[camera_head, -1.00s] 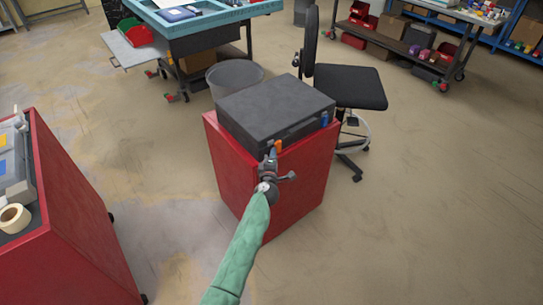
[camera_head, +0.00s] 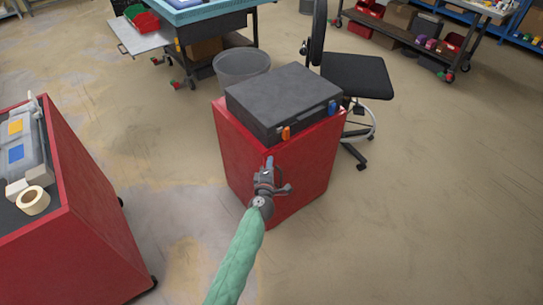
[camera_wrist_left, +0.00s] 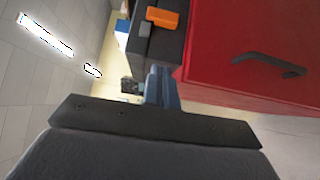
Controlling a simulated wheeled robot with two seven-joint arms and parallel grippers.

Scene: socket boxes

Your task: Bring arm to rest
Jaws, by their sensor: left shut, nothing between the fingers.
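My left arm, in a green sleeve, comes in from the bottom of the head view. Its gripper (camera_head: 268,163) is shut and empty, in front of the red cabinet and apart from the case. The fingers also show in the left wrist view (camera_wrist_left: 160,85). The black socket case (camera_head: 280,97) lies closed on top of the red cabinet (camera_head: 270,165). It has an orange latch (camera_head: 286,133) and a blue latch (camera_head: 332,107) on its front. In the left wrist view the orange latch (camera_wrist_left: 162,17) shows above the fingers. My right gripper is not in view.
A second red cabinet (camera_head: 85,225) stands at left with a grey case (camera_head: 22,150) and a tape roll (camera_head: 33,200) on it. A bin (camera_head: 241,70) and a black chair (camera_head: 355,75) stand behind the middle cabinet. The floor at right is clear.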

